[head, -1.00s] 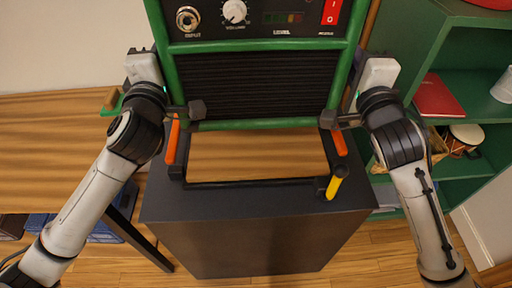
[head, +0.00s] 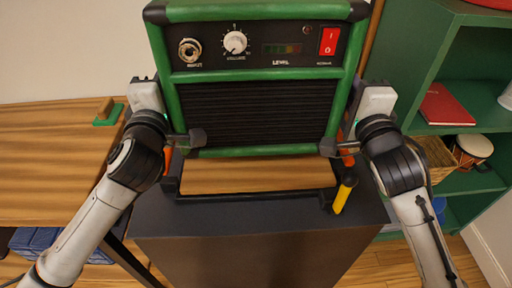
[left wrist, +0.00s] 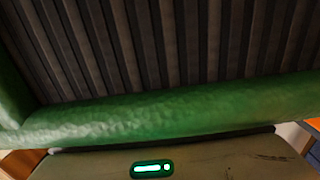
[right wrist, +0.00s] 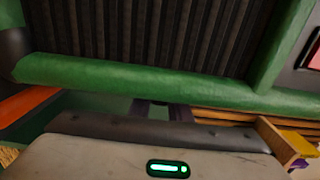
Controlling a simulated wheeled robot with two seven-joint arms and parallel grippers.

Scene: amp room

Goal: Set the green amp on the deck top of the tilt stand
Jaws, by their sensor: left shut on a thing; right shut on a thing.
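The green amp (head: 258,112) has a green frame, a dark ribbed grille, knobs and a red switch. It is upright in the head view, held between my two grippers. My left gripper (head: 196,138) is shut on its lower left corner and my right gripper (head: 330,146) on its lower right corner. The amp's green edge fills the left wrist view (left wrist: 150,115) and the right wrist view (right wrist: 150,85). The tilt stand (head: 258,193) has a wooden deck, a dark frame, orange side parts and a yellow handle (head: 343,194). The amp hides the deck's rear; contact cannot be told.
The stand is on a dark block (head: 255,240). A wooden table (head: 50,160) is at the left with a green-based wooden block (head: 107,112) on it. A green shelf (head: 455,60) at the right holds a red book (head: 446,105) and a small drum (head: 472,150).

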